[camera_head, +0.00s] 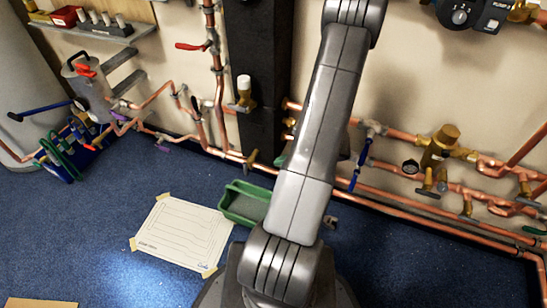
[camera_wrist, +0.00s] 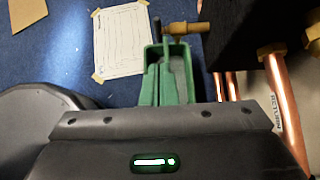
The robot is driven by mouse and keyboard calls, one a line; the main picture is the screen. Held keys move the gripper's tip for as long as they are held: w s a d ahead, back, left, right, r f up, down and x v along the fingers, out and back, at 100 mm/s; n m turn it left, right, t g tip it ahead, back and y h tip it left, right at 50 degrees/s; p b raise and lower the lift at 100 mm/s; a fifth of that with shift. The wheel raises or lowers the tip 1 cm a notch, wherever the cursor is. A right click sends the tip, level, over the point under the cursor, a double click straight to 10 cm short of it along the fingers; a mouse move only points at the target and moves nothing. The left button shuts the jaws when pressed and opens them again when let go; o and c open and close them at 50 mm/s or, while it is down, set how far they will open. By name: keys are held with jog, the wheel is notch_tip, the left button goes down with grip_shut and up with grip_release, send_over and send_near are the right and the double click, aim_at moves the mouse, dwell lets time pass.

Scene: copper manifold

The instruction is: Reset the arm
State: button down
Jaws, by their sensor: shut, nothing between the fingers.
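My arm (camera_head: 322,120) rises from the bottom middle of the head view and runs out past its top edge, so my gripper is not seen there. In the wrist view the dark body of my gripper (camera_wrist: 163,130) fills the lower part, with a small lit green indicator on it. The gripper is shut and I see nothing held. Its fingertips cannot be made out clearly. A green tray (camera_wrist: 150,62) lies beyond the gripper body; it also shows on the floor left of my arm in the head view (camera_head: 238,216).
Copper pipes with valves (camera_head: 440,150) run along the wall, close to my arm on the right. A dark column (camera_head: 258,60) stands behind my arm. A taped white sheet (camera_head: 183,232) lies on the blue floor. A shelf (camera_head: 85,32) is at upper left. The floor at lower left is mostly clear.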

jog(key=shift+d+r, duration=0.1)
jog(key=shift+d, duration=0.05)
jog(key=b, duration=0.3)
send_near(246, 163)
jog(key=x, duration=0.4)
jog(key=f+x, duration=0.1)
jog(key=x, duration=0.1)
jog(key=shift+s+d, duration=0.1)
jog(key=shift+d, duration=0.25)
jog(key=shift+w+a+r, duration=0.15)
jog(key=shift+w+a, duration=0.1)
jog(key=shift+a, duration=0.4)
